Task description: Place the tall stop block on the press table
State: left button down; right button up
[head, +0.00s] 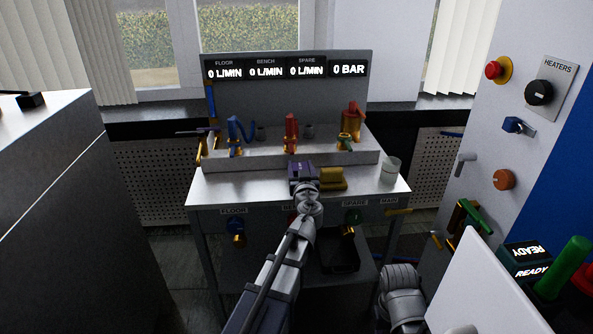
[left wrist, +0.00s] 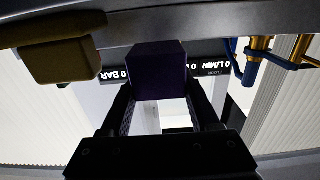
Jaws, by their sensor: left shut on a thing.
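My left gripper (head: 304,181) is over the front middle of a metal bench. In the left wrist view, the picture is upside down and the gripper (left wrist: 160,98) is shut on a dark purple block (left wrist: 158,70). The purple block (head: 302,166) shows only in part in the head view; I cannot tell whether it touches the bench top. A yellow block (head: 332,180) sits just right of it, apart in the left wrist view (left wrist: 60,58). No label shows which block is the tall stop block. My right gripper is not in view.
The metal bench (head: 240,187) carries blue, red (head: 291,133) and orange valves on a raised back ledge. A control panel with knobs (head: 540,93) rises at right. The bench top left of the gripper is clear.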

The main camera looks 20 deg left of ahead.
pick_arm(q)
jog(key=x, duration=0.3)
jog(key=shift+w, duration=0.2)
jog(key=f+b, duration=0.3)
jog(key=shift+s+f, duration=0.2)
jog(key=shift+s, duration=0.1)
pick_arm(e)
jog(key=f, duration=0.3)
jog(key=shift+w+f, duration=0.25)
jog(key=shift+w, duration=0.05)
pick_arm(q)
jog(key=shift+b, duration=0.3)
jog(key=shift+f, duration=0.25)
jog(key=shift+c, duration=0.6)
grip_release()
jog(key=shift+r, duration=0.1)
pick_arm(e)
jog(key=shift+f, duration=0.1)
pick_arm(q)
jog(key=shift+r, duration=0.15)
jog(key=v, duration=1.2)
